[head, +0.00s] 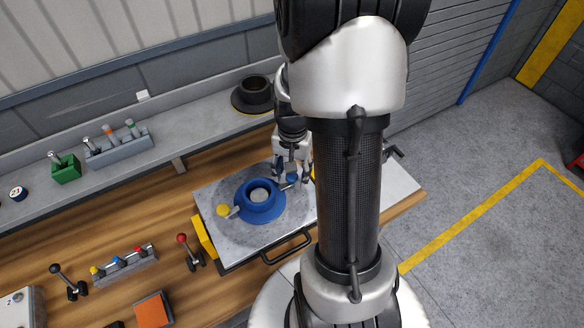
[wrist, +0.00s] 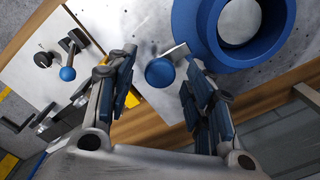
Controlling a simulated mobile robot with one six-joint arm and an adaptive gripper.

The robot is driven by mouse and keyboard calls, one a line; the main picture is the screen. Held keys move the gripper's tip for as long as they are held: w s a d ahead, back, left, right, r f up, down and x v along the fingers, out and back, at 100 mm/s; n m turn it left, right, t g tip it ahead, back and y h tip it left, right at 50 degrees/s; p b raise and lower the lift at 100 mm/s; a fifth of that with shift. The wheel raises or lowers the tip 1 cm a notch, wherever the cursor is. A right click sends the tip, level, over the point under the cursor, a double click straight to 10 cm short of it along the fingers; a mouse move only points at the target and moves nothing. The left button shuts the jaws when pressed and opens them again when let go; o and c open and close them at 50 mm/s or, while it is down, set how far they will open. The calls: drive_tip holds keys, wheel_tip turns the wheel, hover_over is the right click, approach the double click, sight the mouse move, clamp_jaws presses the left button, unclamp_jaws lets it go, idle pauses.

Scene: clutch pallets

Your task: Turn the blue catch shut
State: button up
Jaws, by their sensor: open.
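The blue round knob of the catch (wrist: 160,72) sits on a short silver lever beside the big blue ring-shaped housing (wrist: 206,40). In the head view the knob (head: 292,178) is at the right of the housing (head: 246,206), close to my fingers. My gripper (wrist: 157,82) is open, with the knob showing between its fingers and nothing clamped. In the head view my gripper (head: 290,178) points down over the grey pallet plate (head: 222,190). Whether a finger touches the knob I cannot tell.
A yellow knob (head: 223,210) sticks out left of the housing. A black handle (head: 287,247) runs along the plate's front. My arm hides part of the plate.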

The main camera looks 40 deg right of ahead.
sight(290, 177)
wheel_tip(290, 177, up, 12)
idle(0.4)
idle(0.5)
drive_tip(key=s+a+n+t+b, duration=0.2)
drive_tip(key=s+a+n+b, duration=0.2)
drive_tip(key=a, duration=0.6)
drive_tip(key=s+a+n+t+b, duration=0.2)
drive_tip(key=s+a+n+b, duration=0.3)
drive_tip(key=a+n, duration=0.2)
drive_tip(key=a, duration=0.2)
drive_tip(key=shift+s+a+r+n, duration=0.2)
drive_tip(key=shift+s+a+n, duration=0.05)
drive_tip(key=shift+a+n, duration=0.15)
